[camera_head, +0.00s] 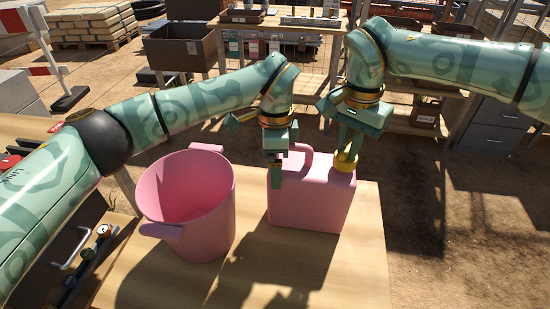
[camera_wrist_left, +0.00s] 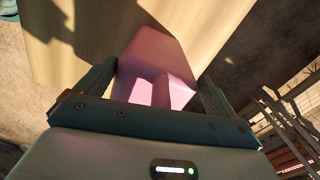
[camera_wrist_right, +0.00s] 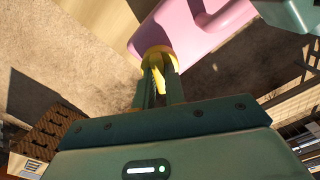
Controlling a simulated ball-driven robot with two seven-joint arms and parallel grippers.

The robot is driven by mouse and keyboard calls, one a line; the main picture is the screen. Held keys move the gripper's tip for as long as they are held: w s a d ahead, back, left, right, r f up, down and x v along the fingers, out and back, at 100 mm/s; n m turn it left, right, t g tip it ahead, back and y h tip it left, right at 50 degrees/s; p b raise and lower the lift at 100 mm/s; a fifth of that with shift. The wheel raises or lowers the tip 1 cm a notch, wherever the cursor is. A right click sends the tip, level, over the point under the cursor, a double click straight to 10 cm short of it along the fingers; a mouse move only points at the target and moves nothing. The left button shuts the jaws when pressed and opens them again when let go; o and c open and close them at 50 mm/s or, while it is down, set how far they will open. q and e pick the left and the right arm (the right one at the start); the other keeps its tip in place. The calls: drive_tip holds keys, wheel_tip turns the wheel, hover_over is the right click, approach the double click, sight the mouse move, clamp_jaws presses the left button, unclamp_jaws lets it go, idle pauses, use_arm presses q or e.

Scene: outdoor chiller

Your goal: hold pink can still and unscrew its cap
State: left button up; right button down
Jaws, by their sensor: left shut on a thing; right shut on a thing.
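The pink can (camera_head: 312,208) stands upright on the wooden table, with a loop handle on top. My left gripper (camera_head: 277,165) is shut on the can at its left end, beside the handle; the left wrist view shows the can (camera_wrist_left: 158,55) between its fingers. The yellow cap (camera_head: 346,162) is at the can's top right corner. My right gripper (camera_head: 350,142) comes from above and is shut on the cap; the right wrist view shows the cap (camera_wrist_right: 158,52) at its fingertips, against the can. The fingers partly hide the cap, and its thread is not visible.
A pink bucket (camera_head: 190,205) with side grips stands on the table (camera_head: 345,265), close left of the can. The table's front right is bare. A workbench (camera_head: 285,30) with several items and a grey drawer cabinet (camera_head: 490,125) stand farther back on sandy ground.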

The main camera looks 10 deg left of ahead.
drive_tip(key=n, duration=0.9)
drive_tip(key=shift+f, duration=0.1)
drive_tip(key=c, duration=1.4)
unclamp_jaws()
drive_tip(key=shift+o, duration=0.5)
